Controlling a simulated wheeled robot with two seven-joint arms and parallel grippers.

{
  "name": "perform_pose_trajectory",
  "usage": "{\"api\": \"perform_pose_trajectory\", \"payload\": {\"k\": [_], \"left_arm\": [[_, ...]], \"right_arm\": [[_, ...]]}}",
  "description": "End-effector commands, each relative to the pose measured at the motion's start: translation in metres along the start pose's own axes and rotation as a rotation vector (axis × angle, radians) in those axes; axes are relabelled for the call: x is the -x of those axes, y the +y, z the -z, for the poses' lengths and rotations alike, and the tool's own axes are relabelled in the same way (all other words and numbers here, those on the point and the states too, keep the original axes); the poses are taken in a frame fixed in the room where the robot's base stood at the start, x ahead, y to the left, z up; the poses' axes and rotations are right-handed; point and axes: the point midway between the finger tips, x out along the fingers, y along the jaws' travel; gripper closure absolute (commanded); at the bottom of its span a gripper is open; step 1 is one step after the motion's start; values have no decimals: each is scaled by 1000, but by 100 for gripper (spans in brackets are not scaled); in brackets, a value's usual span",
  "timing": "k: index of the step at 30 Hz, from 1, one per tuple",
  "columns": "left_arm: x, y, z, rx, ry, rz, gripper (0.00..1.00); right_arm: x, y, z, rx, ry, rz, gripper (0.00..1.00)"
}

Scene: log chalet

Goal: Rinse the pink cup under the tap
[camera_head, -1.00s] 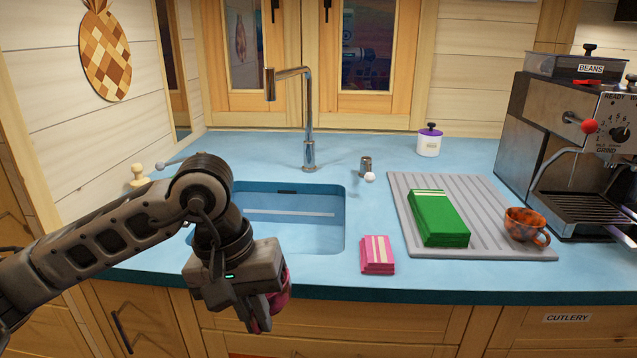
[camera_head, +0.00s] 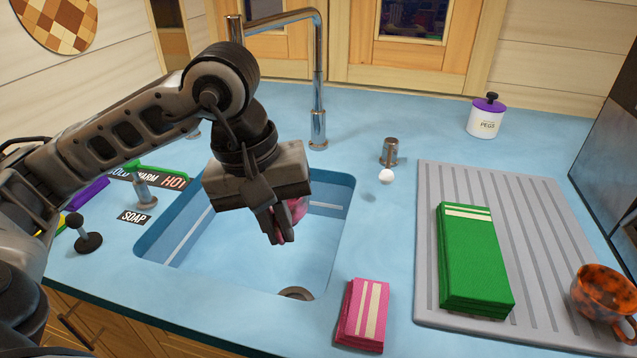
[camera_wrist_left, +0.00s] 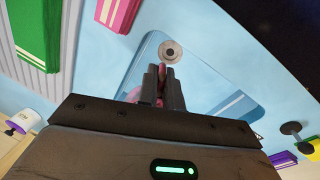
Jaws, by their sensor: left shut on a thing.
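The pink cup (camera_head: 297,208) is mostly hidden behind my left gripper (camera_head: 279,238) in the head view. My left gripper is shut on it and holds it over the blue sink (camera_head: 344,215). In the left wrist view a bit of the pink cup (camera_wrist_left: 133,95) shows beside the fingers (camera_wrist_left: 162,75). The chrome tap (camera_head: 318,85) stands behind the sink, its spout (camera_head: 235,30) partly behind my arm. A lever (camera_head: 143,190) stands left of the sink by labels, one reading HOT (camera_head: 174,182). My right gripper is not in view.
A folded pink cloth (camera_head: 362,315) lies right of the sink. A grey draining board (camera_head: 432,240) holds a folded green cloth (camera_head: 473,260) and an orange-brown mottled cup (camera_head: 603,292). A white ball-topped knob (camera_head: 386,177) and a purple-lidded jar (camera_head: 486,118) stand behind. A dark knob (camera_head: 87,240) stands left.

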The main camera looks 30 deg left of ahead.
Motion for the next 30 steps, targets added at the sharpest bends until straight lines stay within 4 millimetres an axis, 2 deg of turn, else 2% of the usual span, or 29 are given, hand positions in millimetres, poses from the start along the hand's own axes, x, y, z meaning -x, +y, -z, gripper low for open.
{"api": "perform_pose_trajectory", "payload": {"k": [5,14,30], "left_arm": [[-1,-2,3,2,1,1,100],[-4,-14,25,4,2,1,100],[-9,-39,73,3,1,0,100]], "right_arm": [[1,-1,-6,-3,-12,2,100],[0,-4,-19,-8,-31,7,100],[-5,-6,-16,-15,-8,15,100]]}}
